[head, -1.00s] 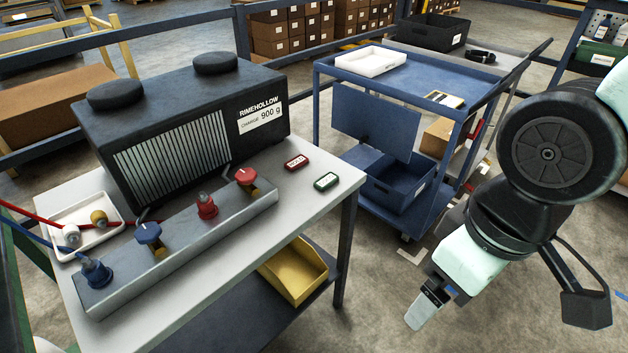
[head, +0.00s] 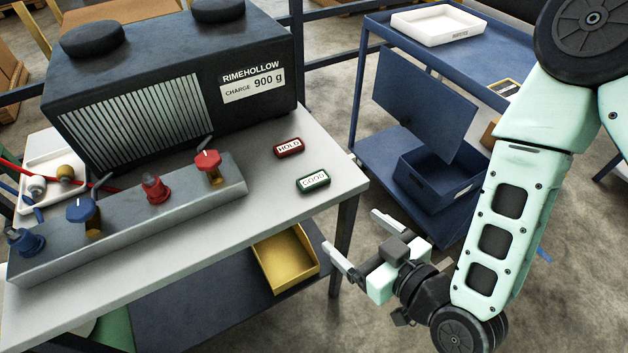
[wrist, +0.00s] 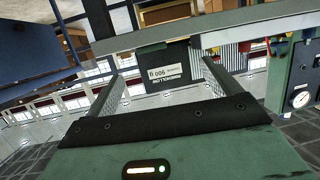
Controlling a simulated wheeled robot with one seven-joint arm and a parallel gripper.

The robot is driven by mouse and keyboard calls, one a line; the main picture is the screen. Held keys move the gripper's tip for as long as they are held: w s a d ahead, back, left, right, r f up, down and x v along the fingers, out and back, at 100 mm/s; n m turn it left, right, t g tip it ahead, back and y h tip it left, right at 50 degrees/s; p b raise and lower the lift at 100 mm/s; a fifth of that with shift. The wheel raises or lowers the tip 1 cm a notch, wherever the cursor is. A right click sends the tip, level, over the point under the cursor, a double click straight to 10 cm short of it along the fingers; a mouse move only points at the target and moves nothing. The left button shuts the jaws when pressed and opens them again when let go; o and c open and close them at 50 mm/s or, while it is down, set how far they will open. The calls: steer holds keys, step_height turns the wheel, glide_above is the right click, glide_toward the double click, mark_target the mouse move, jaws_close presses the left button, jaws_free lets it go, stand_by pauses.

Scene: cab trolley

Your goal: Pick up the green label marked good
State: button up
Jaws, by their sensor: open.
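The green label (head: 313,181) reads GOOD and lies flat near the right edge of the grey workbench (head: 262,212). The red label (head: 288,148) reads HOLD and lies just behind it. My gripper (head: 352,236) is open and empty, in front of the bench's right edge and to the right of and lower in the picture than the green label. In the wrist view my two fingers (wrist: 162,84) stand apart with nothing between them. I cannot make out the green label in the wrist view.
A black RIMEHOLLOW unit (head: 170,85) stands at the back of the bench, with a grey manifold (head: 130,222) of valves in front. A yellow bin (head: 287,262) sits on the lower shelf. A blue trolley (head: 372,150) with a white tray (head: 436,26) stands to the right.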

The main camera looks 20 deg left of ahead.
steer(key=d+m+t, duration=0.1)
steer(key=d+t, duration=0.1)
steer(key=b, duration=0.2)
glide_toward(317, 184)
steer(key=x, duration=0.4)
steer(key=shift+a+f, duration=0.1)
steer(key=shift+p+x, duration=0.35)
steer(key=shift+x, duration=2.55)
steer(key=c, duration=1.1)
